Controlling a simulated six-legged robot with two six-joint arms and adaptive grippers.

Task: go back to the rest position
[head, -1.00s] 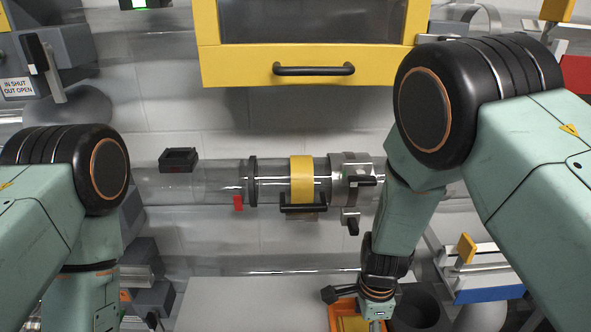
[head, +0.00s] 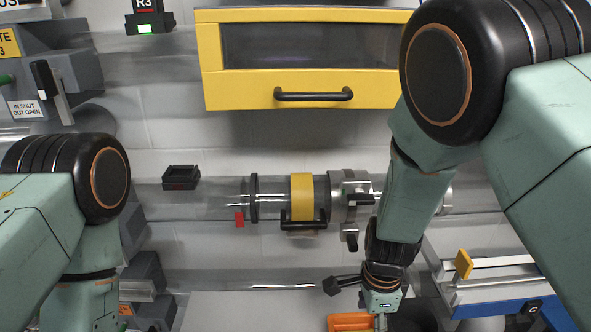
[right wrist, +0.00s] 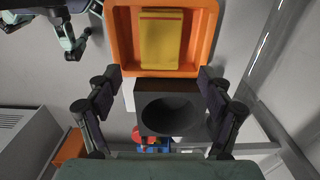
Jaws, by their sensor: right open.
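My right gripper (right wrist: 158,82) is open and empty in the right wrist view, its two dark fingers apart. Between and beyond them is a dark block with a round hollow (right wrist: 172,112). An orange tray (right wrist: 112,35) holding a yellow piece (right wrist: 161,40) lies just past the fingertips in the picture. In the head view my right arm hangs down at the right, its wrist above the orange tray (head: 343,322); its fingers are cut off below. My left arm is at the left edge of the head view. A gripper (right wrist: 72,42), apparently my left, shows small at the upper left of the right wrist view.
A clear horizontal tube (head: 215,200) with a yellow band (head: 302,192) and a metal collar (head: 347,195) crosses behind the arms. A yellow-framed drawer (head: 310,97) is above it. A rail with a blue front (head: 500,308) lies at the right, close to my right arm.

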